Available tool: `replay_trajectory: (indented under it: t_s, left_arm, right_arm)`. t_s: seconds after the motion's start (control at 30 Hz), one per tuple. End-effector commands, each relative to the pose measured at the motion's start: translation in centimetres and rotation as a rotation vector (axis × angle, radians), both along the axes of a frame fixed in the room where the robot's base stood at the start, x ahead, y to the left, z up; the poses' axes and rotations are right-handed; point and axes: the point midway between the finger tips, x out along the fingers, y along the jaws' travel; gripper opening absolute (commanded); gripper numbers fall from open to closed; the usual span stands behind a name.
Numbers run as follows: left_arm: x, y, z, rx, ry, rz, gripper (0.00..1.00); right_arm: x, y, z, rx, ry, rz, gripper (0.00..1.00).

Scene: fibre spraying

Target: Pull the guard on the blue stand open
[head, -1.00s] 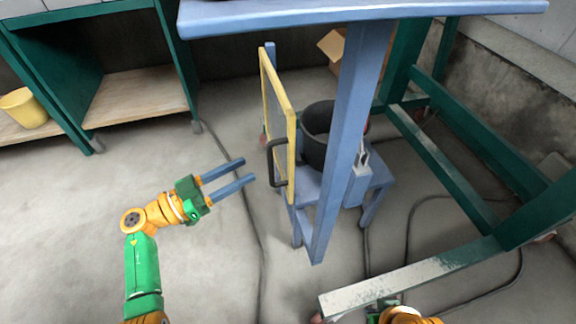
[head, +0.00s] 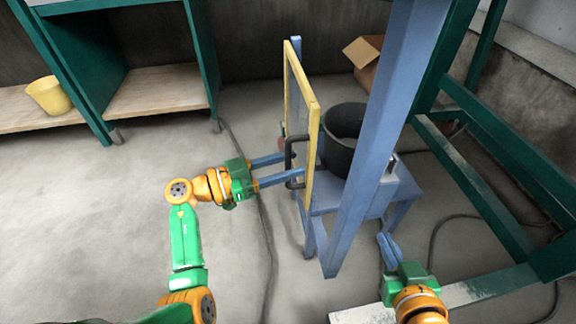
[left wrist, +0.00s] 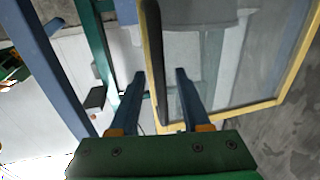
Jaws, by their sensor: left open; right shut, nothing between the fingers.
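The guard (head: 313,130), a yellow-framed clear panel, stands upright at the left side of the blue stand (head: 345,205). Its black handle (head: 288,160) faces my left gripper. My left gripper (head: 294,167) is open, with its blue fingers reaching right to the handle. In the left wrist view the dark handle (left wrist: 154,62) lies between the open fingertips (left wrist: 159,76), beside the guard's yellow frame (left wrist: 290,105); contact cannot be told. My right gripper (head: 384,236) is shut and empty, low to the right of the stand's front post.
A black bucket (head: 340,158) sits on the stand behind the guard. A green frame (head: 480,170) rises on the right, and a cardboard box (head: 364,58) lies behind. Green shelving with a yellow bucket (head: 48,96) is at the left.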

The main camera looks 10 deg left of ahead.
Motion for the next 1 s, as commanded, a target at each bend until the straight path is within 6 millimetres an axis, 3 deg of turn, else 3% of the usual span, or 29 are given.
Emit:
replay_trajectory:
  t_s: [0.37,0.53,1.0]
  left_arm:
    - [0.16,-0.25,0.01,0.001,0.000,0.000,0.44]
    - [0.15,-0.25,0.01,0.001,0.000,0.000,0.00]
    - [0.16,-0.23,0.00,0.001,0.000,0.000,0.00]
  right_arm:
    - [0.36,0.16,0.75,0.007,-0.041,0.003,0.00]
    - [0.36,0.16,0.72,0.008,-0.040,0.002,0.00]
    - [0.34,0.17,0.68,0.008,-0.038,0.003,0.00]
